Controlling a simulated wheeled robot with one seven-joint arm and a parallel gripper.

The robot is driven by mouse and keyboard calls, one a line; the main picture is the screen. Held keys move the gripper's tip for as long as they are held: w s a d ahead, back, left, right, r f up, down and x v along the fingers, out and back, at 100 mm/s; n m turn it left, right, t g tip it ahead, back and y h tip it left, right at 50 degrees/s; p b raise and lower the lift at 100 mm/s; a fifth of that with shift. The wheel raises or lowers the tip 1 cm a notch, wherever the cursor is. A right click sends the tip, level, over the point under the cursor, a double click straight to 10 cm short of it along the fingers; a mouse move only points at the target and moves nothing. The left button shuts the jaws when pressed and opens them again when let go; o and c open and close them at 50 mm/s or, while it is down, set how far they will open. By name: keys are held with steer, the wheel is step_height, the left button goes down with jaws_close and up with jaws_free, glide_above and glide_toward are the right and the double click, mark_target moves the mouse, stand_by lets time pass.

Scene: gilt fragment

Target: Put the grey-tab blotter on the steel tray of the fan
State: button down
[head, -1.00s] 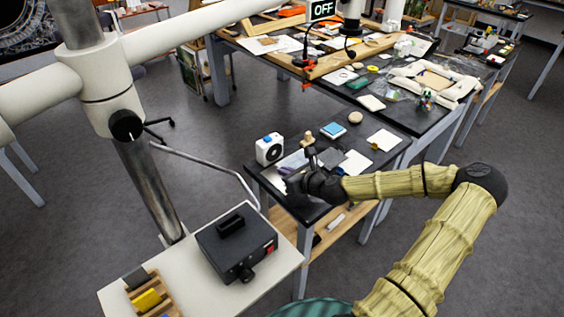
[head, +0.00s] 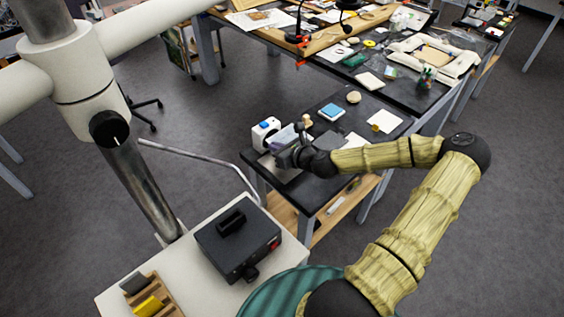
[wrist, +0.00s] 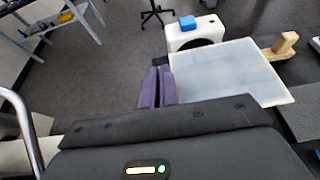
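The blotter is a pale bluish-white sheet (wrist: 228,72), large in the wrist view, with a dark grey tab (wrist: 160,60) at its left edge. My gripper (wrist: 157,78), with purple fingers close together, appears shut on that tab; the exact contact is hard to see. In the head view the blotter (head: 284,138) looks lavender and tilted, beside my dark gripper (head: 288,155) and in front of the fan. The fan (head: 265,132) is a white box with a blue top; it also shows in the wrist view (wrist: 195,34). The steel tray (head: 279,174) seems to lie below the gripper, partly hidden.
A wooden piece (wrist: 282,45) stands right of the blotter. A blue-topped block (head: 331,111), a round beige piece (head: 354,97) and a yellow-tabbed white sheet (head: 384,121) lie on the dark table. A black box (head: 238,240) stands on the near white surface.

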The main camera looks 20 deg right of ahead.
glide_above(277, 172)
step_height(277, 172, down, 5)
steer(key=shift+f+p, duration=0.45)
steer(key=shift+f, duration=1.45)
steer(key=c, duration=2.1)
jaws_free()
steer(key=shift+f, duration=0.15)
steer(key=o, duration=0.4)
